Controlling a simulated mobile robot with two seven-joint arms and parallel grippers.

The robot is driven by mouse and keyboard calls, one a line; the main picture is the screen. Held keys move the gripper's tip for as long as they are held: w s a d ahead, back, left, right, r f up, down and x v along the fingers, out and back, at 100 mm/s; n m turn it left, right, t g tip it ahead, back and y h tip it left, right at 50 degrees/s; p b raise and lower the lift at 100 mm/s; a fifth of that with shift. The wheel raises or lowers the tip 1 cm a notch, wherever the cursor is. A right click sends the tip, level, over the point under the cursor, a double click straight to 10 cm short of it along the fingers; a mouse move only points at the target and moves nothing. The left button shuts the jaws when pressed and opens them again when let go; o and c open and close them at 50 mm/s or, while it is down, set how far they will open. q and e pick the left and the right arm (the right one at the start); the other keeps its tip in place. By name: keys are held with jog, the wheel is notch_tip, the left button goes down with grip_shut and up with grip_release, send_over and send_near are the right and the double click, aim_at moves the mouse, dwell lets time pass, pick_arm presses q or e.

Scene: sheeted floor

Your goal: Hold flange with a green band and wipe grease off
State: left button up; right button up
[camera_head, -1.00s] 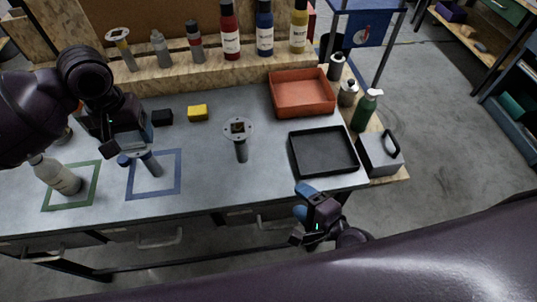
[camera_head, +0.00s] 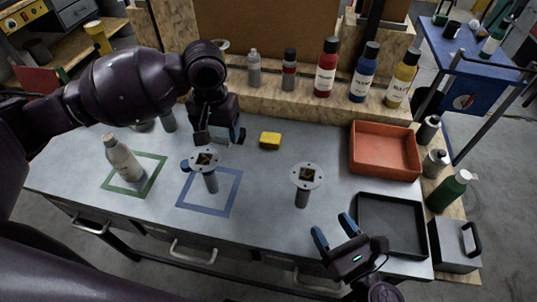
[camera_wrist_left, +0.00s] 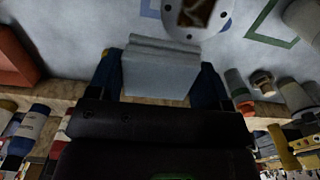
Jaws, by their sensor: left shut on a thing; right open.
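My left gripper (camera_head: 220,138) is shut on a pale grey block-like piece, maybe a folded cloth (camera_wrist_left: 160,72), seen between its blue fingers in the left wrist view. It is just behind a flange (camera_head: 205,162) standing upright in the blue square, with a brownish centre; this flange's top also shows in the left wrist view (camera_wrist_left: 197,14). A small blue piece (camera_head: 185,165) sits at its left. A second flange (camera_head: 307,177) stands on the bench further right. I see no green band on either. My right gripper (camera_head: 333,232) is open and empty at the front edge.
A white bottle (camera_head: 122,158) stands in the green square (camera_head: 112,187). A yellow block (camera_head: 270,140) lies behind. A red tray (camera_head: 385,172) and black tray (camera_head: 395,248) are at right. Bottles line the back shelf (camera_head: 300,104). The front middle is clear.

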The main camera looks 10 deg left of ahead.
aim_at(305, 186)
pick_arm(q)
jog(key=shift+w+d+r, duration=0.1)
jog(key=shift+d+r, duration=0.05)
jog(key=shift+r, duration=0.1)
pick_arm(e)
jog(key=shift+d, duration=0.1)
jog(key=shift+w, duration=0.15)
pick_arm(q)
jog(key=s+d+r, duration=0.2)
jog(key=d, duration=0.8)
jog(key=s+d+r+n, duration=0.1)
jog(key=d+r, duration=0.2)
jog(key=d, duration=0.7)
jog(key=shift+s+d, duration=0.3)
jog(key=shift+s, duration=0.05)
pick_arm(e)
jog(key=x, duration=1.1)
jog(key=shift+w+a, duration=0.25)
jog(key=shift+a, duration=0.1)
pick_arm(q)
jog(key=shift+r, duration=0.1)
